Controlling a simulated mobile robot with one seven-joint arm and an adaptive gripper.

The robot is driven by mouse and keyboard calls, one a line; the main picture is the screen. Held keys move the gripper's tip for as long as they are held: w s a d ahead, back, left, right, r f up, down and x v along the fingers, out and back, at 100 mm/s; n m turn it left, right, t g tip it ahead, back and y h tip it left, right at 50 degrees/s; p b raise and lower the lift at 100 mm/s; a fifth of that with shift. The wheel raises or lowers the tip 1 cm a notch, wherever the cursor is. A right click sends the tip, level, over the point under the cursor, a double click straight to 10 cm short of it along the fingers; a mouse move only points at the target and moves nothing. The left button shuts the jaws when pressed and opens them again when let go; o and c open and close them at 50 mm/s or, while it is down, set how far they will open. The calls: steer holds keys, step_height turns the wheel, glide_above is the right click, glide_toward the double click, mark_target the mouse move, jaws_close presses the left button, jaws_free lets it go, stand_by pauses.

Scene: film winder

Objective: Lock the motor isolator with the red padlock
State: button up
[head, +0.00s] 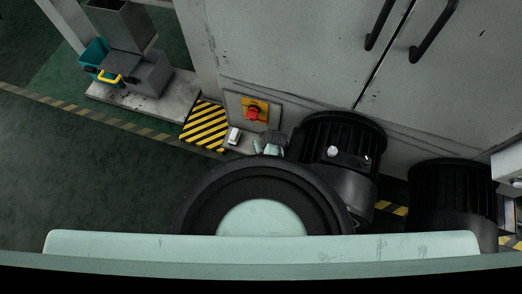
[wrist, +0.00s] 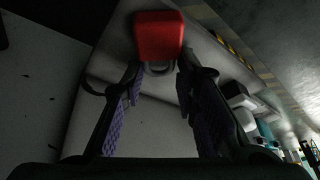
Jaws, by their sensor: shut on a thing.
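The red padlock (wrist: 158,36) is at the top of the wrist view, at the fingertips of my gripper (wrist: 160,80). Its pale shackle shows just below the red body. My gripper is shut on the padlock, with a purple-padded finger on each side. The motor isolator (head: 253,112) is a red knob on a yellow plate, on the low grey panel of the cabinet in the head view. I cannot make out the isolator in the wrist view. In the head view my own arm covers much of the lower middle, and the padlock cannot be made out.
A small white object (head: 234,135) lies below the isolator, by a yellow-black striped floor patch (head: 206,124). A grey cabinet (head: 290,45) with dark handles stands behind. A grey machine (head: 151,72) with a teal bin (head: 94,55) stands at the left. Green floor is open at lower left.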

jaws_close()
steer(key=shift+r, duration=0.1)
step_height(320, 180, up, 10)
stand_by(0.5)
steer(key=o, duration=0.5)
jaws_free()
jaws_close()
